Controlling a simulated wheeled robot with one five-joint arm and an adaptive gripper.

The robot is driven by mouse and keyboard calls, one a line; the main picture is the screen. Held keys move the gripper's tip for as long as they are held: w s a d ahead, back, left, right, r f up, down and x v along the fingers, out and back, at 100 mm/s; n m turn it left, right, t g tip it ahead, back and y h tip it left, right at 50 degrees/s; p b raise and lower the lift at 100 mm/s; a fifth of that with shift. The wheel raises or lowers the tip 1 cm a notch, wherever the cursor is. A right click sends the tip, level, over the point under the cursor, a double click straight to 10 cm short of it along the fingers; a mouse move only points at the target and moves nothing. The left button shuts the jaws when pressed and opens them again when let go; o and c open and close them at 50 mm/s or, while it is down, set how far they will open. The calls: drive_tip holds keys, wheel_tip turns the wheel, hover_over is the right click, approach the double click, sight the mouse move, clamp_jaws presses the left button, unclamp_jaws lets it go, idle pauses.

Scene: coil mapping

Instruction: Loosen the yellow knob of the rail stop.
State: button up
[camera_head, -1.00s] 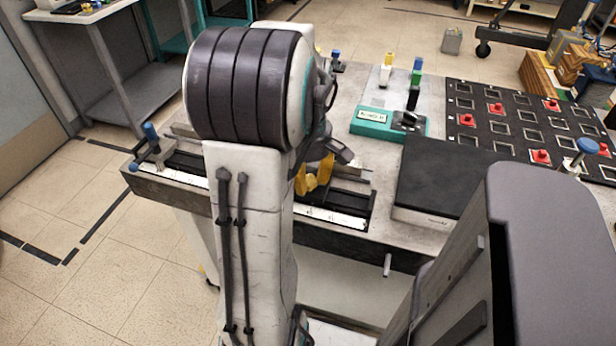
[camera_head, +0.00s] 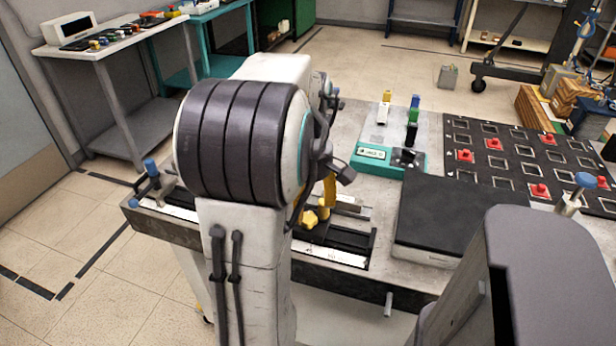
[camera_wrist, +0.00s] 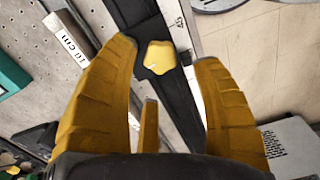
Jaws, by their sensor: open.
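The yellow star-shaped knob (camera_wrist: 160,57) sits on the dark rail (camera_wrist: 182,108) in the wrist view, between and just beyond the tips of my gripper (camera_wrist: 166,52). The fingers are yellow and spread wide, with a gap on both sides of the knob; no contact shows. The knob also shows in the head view (camera_head: 309,219), on the rail along the bench's front edge. Beside it a yellow finger (camera_head: 329,192) of my gripper points down. My arm hides the rest of the gripper and part of the rail there. The stop's body under the knob is hard to make out.
A black-topped box (camera_head: 450,215) stands right of the rail. Behind it are a teal device (camera_head: 385,162) and a black board (camera_head: 520,150) with red pieces. A blue-topped clamp (camera_head: 150,168) stands at the rail's left end. A pale labelled strip (camera_wrist: 70,48) lies near the rail.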

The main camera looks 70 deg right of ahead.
sight(308, 218)
wheel_tip(308, 218, up, 8)
drive_tip(key=shift+f, duration=0.2)
idle(0.9)
